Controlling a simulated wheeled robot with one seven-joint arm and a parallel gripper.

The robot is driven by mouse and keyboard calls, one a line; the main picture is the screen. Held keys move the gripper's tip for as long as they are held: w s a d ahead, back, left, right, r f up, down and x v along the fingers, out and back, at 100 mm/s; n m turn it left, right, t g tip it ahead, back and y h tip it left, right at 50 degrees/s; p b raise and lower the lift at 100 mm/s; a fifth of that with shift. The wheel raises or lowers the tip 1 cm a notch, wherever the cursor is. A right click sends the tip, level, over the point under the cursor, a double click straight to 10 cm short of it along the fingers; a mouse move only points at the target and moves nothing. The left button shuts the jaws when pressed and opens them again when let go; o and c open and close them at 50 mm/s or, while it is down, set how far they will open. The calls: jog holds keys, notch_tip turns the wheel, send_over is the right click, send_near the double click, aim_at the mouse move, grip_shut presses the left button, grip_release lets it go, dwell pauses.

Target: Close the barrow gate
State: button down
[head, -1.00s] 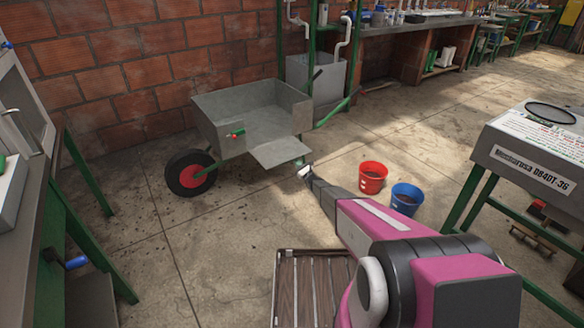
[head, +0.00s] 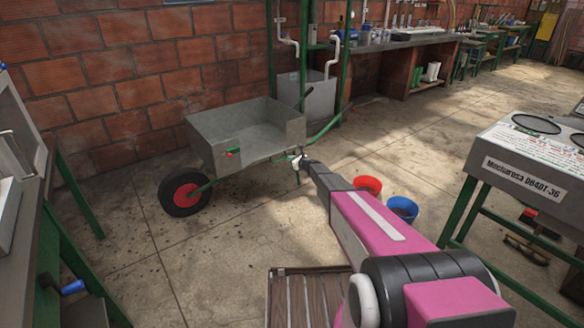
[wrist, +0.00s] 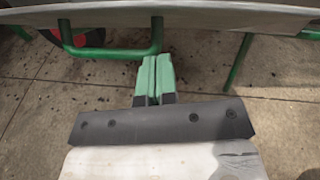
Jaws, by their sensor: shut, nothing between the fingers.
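The grey metal barrow (head: 208,150) stands by the brick wall on its red-hubbed wheel. Its near side is open, and the gate (head: 268,154) is a flap on that side, seen nearly edge-on in the head view, so its exact angle is hard to tell. A small red-tipped green latch (head: 233,153) sits beside the opening. My gripper (head: 299,160) is at the gate's right end. In the wrist view its green fingers (wrist: 154,78) are together and empty, just below a grey metal edge of the barrow. I cannot tell whether they touch it.
A red bucket (head: 367,186) and a blue bucket (head: 403,208) stand right of my arm. A slatted wooden surface (head: 294,298) lies below it. A labelled machine (head: 530,175) is at right, a bench (head: 22,215) at left. Green barrow tubing (wrist: 105,51) crosses near the fingers.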

jog(key=w+r+g, duration=0.1)
jog(key=r, duration=0.1)
jog(key=w+a+r+g+h, duration=0.1)
jog(key=r, duration=0.1)
jog(key=w+a+r+h, duration=0.1)
jog(key=r, duration=0.1)
jog(key=shift+w+a+g, duration=0.15)
jog(key=shift+w+g, duration=0.2)
jog(key=shift+g, duration=0.05)
jog(key=w+a+r+g+h, duration=0.3)
jog(key=w+a+r, duration=0.1)
jog(key=w, duration=0.2)
jog(key=shift+w+a+r+m, duration=0.3)
jog(key=shift+r, duration=0.15)
